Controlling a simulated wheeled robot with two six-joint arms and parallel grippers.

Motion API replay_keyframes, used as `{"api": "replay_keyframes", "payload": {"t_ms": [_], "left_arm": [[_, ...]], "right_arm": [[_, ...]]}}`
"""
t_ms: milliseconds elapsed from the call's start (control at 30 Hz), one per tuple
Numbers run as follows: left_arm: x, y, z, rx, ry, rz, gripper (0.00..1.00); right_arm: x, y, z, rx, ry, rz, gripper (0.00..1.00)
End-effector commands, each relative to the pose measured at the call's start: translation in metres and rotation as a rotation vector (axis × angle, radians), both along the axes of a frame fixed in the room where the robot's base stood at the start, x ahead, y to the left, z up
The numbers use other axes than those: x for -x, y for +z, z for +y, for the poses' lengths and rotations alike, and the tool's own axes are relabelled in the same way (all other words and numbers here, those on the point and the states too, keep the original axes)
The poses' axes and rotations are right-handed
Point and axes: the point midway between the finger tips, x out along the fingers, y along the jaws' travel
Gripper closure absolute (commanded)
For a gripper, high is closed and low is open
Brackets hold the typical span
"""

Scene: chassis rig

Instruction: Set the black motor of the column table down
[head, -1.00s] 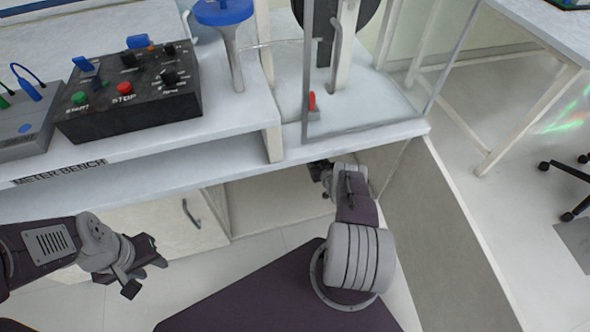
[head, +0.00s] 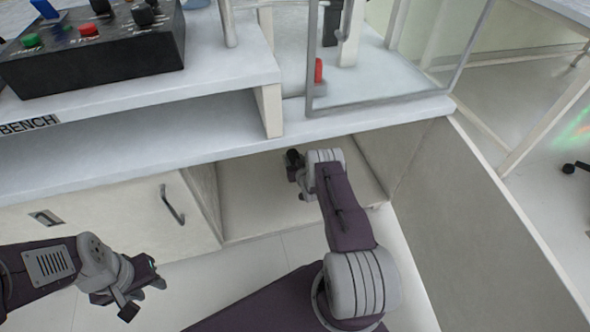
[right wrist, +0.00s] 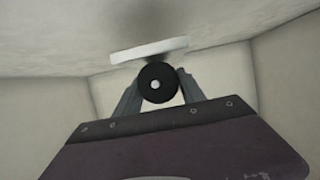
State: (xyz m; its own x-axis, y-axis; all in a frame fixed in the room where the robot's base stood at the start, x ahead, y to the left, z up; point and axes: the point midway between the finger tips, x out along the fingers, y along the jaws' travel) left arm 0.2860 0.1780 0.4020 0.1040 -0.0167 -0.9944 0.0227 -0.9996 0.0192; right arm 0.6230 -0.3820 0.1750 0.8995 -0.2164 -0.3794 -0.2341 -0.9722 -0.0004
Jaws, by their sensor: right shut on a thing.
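The black motor (right wrist: 156,83) shows end-on in the right wrist view as a round black body with a pale centre. My right gripper (right wrist: 157,88) is shut on it, one grey finger on each side. A pale flat piece (right wrist: 148,51) shows just beyond the motor; I cannot tell whether they touch. In the head view my right gripper (head: 294,172) is inside the open compartment under the bench, and a small dark shape there is probably the motor. My left gripper (head: 142,297) is open and empty, low in front of the cupboard door.
The open compartment (head: 260,195) has pale walls and floor, with free room around my right gripper. The bench top (head: 200,85) overhangs it. A closed door with a handle (head: 172,203) is to its left. A black control box (head: 95,50) and a glass-sided enclosure (head: 385,95) stand above.

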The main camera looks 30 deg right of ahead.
Motion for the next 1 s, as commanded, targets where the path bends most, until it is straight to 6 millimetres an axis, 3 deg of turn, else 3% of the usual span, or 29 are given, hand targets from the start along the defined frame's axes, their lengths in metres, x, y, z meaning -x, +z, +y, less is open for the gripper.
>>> {"api": "replay_keyframes", "payload": {"t_ms": [100,200,567,600,633,1000], "left_arm": [[0.000,-0.029,0.000,0.000,0.000,0.000,0.64],[0.000,-0.042,0.000,0.000,0.000,0.001,0.64],[0.000,-0.041,0.000,0.000,0.000,0.000,0.64],[0.000,-0.039,0.000,0.000,0.000,0.000,0.64],[0.000,-0.039,0.000,0.000,0.000,0.000,0.64],[0.000,-0.037,0.000,0.000,0.000,0.001,0.64]], "right_arm": [[0.000,-0.028,0.000,0.000,0.000,-0.002,1.00],[-0.001,-0.040,0.000,0.001,0.000,-0.003,1.00],[0.000,-0.039,0.000,0.001,0.000,-0.003,1.00],[0.000,-0.039,0.000,0.000,0.000,0.001,0.42],[0.001,-0.039,0.000,0.000,0.000,0.001,0.34],[0.000,-0.037,0.000,0.000,0.000,0.001,0.31]]}}
